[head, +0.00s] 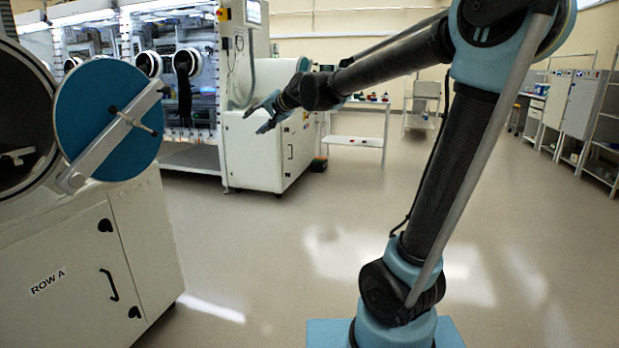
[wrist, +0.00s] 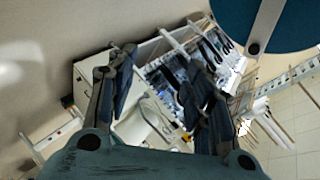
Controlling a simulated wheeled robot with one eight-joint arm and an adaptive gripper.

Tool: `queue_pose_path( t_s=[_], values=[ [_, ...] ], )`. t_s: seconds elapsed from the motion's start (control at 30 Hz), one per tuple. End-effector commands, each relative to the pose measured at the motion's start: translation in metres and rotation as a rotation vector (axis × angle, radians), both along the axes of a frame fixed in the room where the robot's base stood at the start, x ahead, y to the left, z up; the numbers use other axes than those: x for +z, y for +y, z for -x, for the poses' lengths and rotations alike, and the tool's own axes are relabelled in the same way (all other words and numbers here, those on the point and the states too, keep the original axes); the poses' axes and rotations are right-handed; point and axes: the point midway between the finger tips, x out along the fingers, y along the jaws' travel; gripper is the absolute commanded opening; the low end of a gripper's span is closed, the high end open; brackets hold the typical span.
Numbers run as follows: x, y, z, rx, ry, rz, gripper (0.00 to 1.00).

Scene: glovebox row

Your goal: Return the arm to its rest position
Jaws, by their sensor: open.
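My gripper (head: 262,117) is stretched out to the left in the head view, high above the floor and in line with the white cabinet behind it. Its two fingers are spread apart with nothing between them. In the wrist view my gripper (wrist: 160,95) also shows open and empty, with the glovebox row seen beyond it at a tilt. My arm is raised, with its elbow at the top of the head view, and reaches left and slightly down from there.
A round blue door (head: 85,125) with a metal bar stands open at the near-left glovebox, above a cabinet marked ROW A (head: 60,290). A glovebox (head: 170,75) with black gloves stands behind. A white cart (head: 355,140) and shelves are farther back. The floor (head: 270,240) is clear.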

Motion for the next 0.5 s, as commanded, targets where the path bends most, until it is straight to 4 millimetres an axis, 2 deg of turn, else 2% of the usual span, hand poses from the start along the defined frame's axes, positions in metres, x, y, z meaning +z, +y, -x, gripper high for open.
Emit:
queue_pose_path(
  t_s=[0.03, 0.1, 0.27, 0.5],
  values=[
    [-0.012, -0.024, 0.011, 0.001, 0.002, 0.049, 0.47],
    [-0.03, -0.053, 0.027, 0.01, 0.006, 0.12, 0.47],
    [-0.073, -0.116, 0.066, 0.03, 0.03, 0.28, 0.47],
    [-0.142, -0.206, 0.136, 0.061, 0.103, 0.508, 0.47]
  ],
)
